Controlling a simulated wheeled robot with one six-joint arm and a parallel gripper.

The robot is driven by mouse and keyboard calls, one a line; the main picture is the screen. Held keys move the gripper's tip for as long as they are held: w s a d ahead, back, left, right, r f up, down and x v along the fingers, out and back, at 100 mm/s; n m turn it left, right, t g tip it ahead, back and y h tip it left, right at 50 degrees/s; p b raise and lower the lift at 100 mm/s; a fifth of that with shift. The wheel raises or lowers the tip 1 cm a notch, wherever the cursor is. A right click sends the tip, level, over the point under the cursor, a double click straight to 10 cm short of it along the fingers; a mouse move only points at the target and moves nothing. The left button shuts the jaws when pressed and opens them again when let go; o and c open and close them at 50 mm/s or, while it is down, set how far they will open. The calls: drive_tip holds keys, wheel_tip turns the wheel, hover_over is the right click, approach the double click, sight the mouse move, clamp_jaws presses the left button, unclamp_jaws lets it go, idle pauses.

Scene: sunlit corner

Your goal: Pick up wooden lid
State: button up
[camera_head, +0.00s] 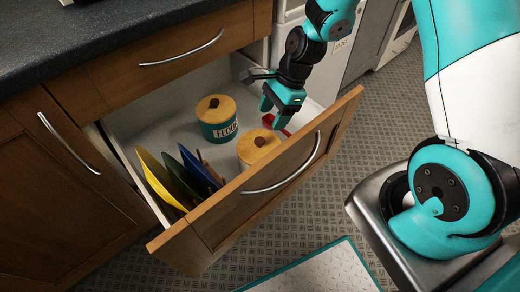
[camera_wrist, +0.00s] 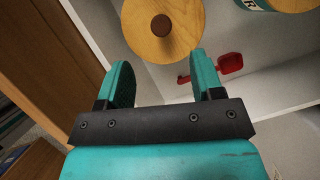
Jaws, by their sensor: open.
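A round wooden lid with a dark knob (camera_head: 256,147) sits on a canister inside the open drawer, close behind the drawer front. It shows in the wrist view (camera_wrist: 150,42) just beyond my fingertips. Another wooden lid (camera_head: 213,106) tops a teal canister marked FLOUR (camera_head: 220,131) farther back; it also shows at the top right of the wrist view (camera_wrist: 292,4). My gripper (camera_head: 273,113) is open and empty, over the right part of the drawer, with its fingers (camera_wrist: 161,66) pointing toward the nearer lid. I see no contact with it.
The drawer front (camera_head: 240,206) with its metal handle stands close to the nearer canister. Yellow, green and blue upright pieces (camera_head: 160,180) stand at the drawer's left. A red item (camera_wrist: 230,63) lies in the drawer near my right finger. The dark countertop (camera_head: 90,38) is at upper left.

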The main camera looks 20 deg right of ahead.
sight(259, 140)
drive_tip(key=b+x, duration=0.1)
drive_tip(key=x, duration=0.7)
drive_tip(key=shift+a+f+b, duration=0.15)
drive_tip(key=shift+f+b, duration=0.15)
drive_tip(key=shift+b, duration=0.1)
drive_tip(key=c, duration=1)
drive_tip(key=shift+w+r, duration=0.1)
drive_tip(key=shift+r, duration=0.05)
